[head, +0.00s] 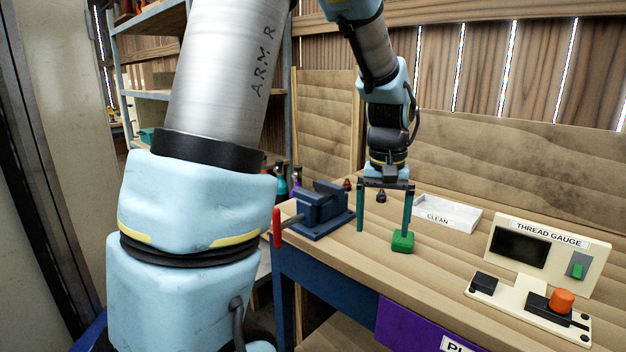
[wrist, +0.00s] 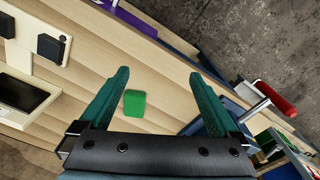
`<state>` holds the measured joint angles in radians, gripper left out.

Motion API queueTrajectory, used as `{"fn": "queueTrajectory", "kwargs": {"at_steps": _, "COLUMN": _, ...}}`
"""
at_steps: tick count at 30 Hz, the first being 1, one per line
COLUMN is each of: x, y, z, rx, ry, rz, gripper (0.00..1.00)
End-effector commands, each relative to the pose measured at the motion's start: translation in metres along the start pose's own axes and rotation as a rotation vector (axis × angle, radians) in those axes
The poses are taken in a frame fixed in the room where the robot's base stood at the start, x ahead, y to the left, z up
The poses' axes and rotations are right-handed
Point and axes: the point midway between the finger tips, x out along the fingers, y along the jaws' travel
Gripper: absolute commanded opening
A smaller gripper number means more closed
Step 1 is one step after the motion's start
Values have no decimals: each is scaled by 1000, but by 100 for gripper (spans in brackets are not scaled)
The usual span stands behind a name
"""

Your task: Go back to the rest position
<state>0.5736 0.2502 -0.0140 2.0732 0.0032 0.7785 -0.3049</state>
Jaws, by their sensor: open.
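My gripper (head: 383,228) hangs from the arm over the wooden workbench (head: 345,268), fingers pointing down. It also shows in the wrist view (wrist: 158,95), with its two green fingers spread wide apart and nothing between them in its grip. A small green block (head: 402,242) is on the bench top close to the right fingertip in the head view. In the wrist view the green block (wrist: 134,103) lies beneath, nearer the left finger. I cannot tell from the head view whether fingertip and block touch.
A blue vise (head: 318,212) with a red handle (head: 277,227) stands left of my gripper. A wooden wall closes off the back. Shelves stand behind left.

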Motion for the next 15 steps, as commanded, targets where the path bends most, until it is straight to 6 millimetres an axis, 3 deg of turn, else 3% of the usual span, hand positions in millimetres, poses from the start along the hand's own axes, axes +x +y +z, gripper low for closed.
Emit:
{"fn": "queueTrajectory", "kwargs": {"at_steps": 5, "x": 9, "y": -63, "z": 22, "rx": -59, "ry": 25, "rz": 0, "gripper": 97}}
{"fn": "queueTrajectory", "kwargs": {"at_steps": 10, "x": 22, "y": -131, "z": 64, "rx": -128, "ry": 62, "rz": -8, "gripper": 97}}
{"fn": "queueTrajectory", "kwargs": {"at_steps": 15, "x": 32, "y": -172, "z": 105, "rx": -173, "ry": 93, "rz": -20, "gripper": 97}}
